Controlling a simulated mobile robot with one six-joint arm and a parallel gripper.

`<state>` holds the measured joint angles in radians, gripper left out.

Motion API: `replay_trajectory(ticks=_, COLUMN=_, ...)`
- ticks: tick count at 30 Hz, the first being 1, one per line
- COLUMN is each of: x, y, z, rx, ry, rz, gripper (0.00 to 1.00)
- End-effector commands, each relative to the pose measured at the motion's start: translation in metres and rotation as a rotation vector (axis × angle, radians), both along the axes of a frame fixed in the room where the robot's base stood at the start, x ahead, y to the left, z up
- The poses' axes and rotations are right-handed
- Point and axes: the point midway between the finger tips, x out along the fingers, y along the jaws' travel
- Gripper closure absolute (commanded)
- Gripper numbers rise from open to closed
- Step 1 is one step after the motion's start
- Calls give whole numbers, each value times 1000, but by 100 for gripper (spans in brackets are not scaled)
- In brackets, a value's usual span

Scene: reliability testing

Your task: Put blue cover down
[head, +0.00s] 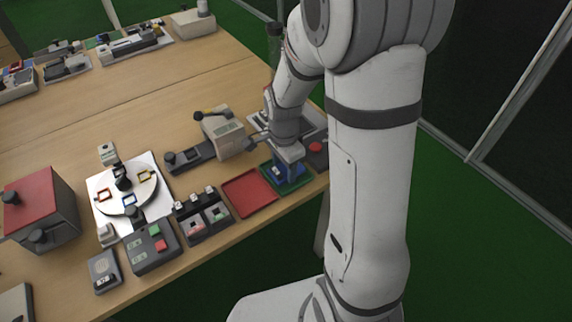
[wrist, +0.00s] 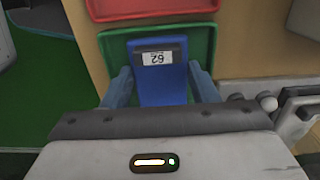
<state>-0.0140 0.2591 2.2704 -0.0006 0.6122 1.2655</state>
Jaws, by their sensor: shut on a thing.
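The blue cover (wrist: 163,84) is between the two fingers of my gripper (wrist: 163,88) in the wrist view, with a white label reading 62 on its top. My gripper is shut on it. The cover is over the green tray (wrist: 200,45), inside its rim as seen from above; I cannot tell whether it touches the tray floor. In the head view my gripper (head: 288,175) is low over the green tray (head: 298,188) at the table's right edge, and the blue cover shows only in part.
A red tray (head: 249,193) lies directly beside the green tray and also shows in the wrist view (wrist: 150,8). A device with a red button (head: 316,148) stands close on the other side. A grey box with a black lever (head: 228,134) stands behind. The table edge is near.

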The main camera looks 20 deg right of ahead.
Motion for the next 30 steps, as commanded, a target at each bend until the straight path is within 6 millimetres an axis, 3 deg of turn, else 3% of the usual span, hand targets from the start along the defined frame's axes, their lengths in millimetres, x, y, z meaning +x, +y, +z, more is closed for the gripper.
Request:
replay_trajectory(ticks=5, x=0, y=0, z=-4, rx=0, ry=0, rz=-1, gripper=69)
replay_trajectory(ticks=6, x=0, y=0, z=-2, rx=0, ry=0, rz=-1, gripper=43)
replay_trajectory(ticks=13, x=0, y=-1, z=-2, rx=0, ry=0, rz=-1, gripper=24)
replay_trajectory(ticks=23, x=1, y=-1, z=5, rx=0, ry=-2, rz=-2, gripper=24)
replay_trajectory(ticks=30, x=1, y=-1, z=49, rx=0, ry=-6, rz=-2, gripper=24)
